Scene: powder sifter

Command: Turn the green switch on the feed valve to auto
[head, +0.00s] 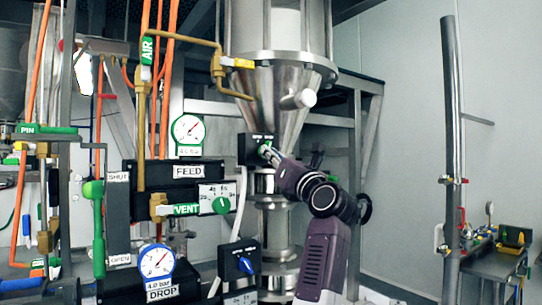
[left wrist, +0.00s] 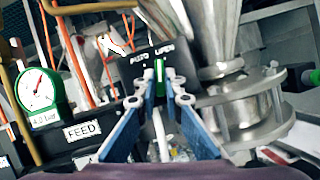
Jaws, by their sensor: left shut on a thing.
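The feed valve's black switch box (head: 250,150) is mounted in front of the steel hopper's cone. The box also shows in the left wrist view (left wrist: 181,58), with small white lettering above the switch. The green switch (left wrist: 160,76) stands about upright in that view, between my fingertips. My left gripper (head: 266,150) reaches the box from the lower right and is shut on the green switch. The gripper covers most of the switch in the head view. In the left wrist view its blue fingers (left wrist: 160,84) lie on both sides of the switch. My right gripper is not in view.
The FEED gauge (head: 188,130) and its label are left of the box. A VENT panel with a green knob (head: 221,205) and a box with a blue knob (head: 245,264) are below. A steel clamp flange (left wrist: 250,105) is close right of my fingers.

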